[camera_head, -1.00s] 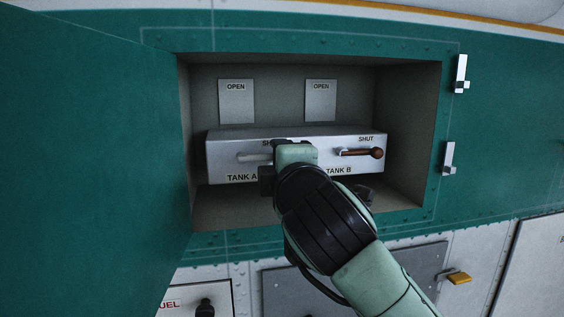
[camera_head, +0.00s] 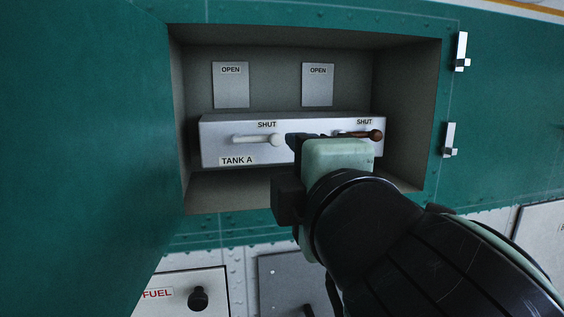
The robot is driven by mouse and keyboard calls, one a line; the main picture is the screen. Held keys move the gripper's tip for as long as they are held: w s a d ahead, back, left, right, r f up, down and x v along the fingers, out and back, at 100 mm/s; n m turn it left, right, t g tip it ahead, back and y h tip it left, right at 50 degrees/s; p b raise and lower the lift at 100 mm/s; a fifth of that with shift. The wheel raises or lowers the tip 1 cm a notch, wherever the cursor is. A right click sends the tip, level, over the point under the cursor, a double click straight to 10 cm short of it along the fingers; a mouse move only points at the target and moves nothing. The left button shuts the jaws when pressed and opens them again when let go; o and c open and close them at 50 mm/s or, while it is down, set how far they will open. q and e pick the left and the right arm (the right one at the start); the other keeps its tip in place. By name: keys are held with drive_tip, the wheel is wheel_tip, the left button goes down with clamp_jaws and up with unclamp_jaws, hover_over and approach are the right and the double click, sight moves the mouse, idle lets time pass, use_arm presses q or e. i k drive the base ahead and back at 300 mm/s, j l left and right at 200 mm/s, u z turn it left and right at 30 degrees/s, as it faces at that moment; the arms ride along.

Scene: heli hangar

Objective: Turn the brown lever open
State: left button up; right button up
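The brown lever (camera_head: 375,135) is on the right half of the white valve box (camera_head: 222,128) in the recess, under a SHUT label. It lies level with its ball end to the right; its left end is partly hidden by my gripper. A pale lever (camera_head: 258,139) lies level on the left half, above the TANK A label and under a SHUT label. My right gripper (camera_head: 318,140) is in front of the box, between the two levers, and covers the TANK B label. Its fingers are mostly hidden, so its opening and any contact with the brown lever cannot be told. My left gripper is out of view.
Two OPEN plates (camera_head: 231,88) (camera_head: 318,87) are on the recess's back wall. The green door (camera_head: 90,150) stands open at the left. Latches (camera_head: 461,52) (camera_head: 449,140) sit on the right edge. A FUEL panel (camera_head: 180,296) with a black knob is below.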

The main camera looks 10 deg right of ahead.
sight(375, 135)
drive_tip(key=k+l, duration=0.3)
drive_tip(key=k, duration=0.15)
drive_tip(key=k+l, duration=0.3)
drive_tip(key=k, duration=0.15)
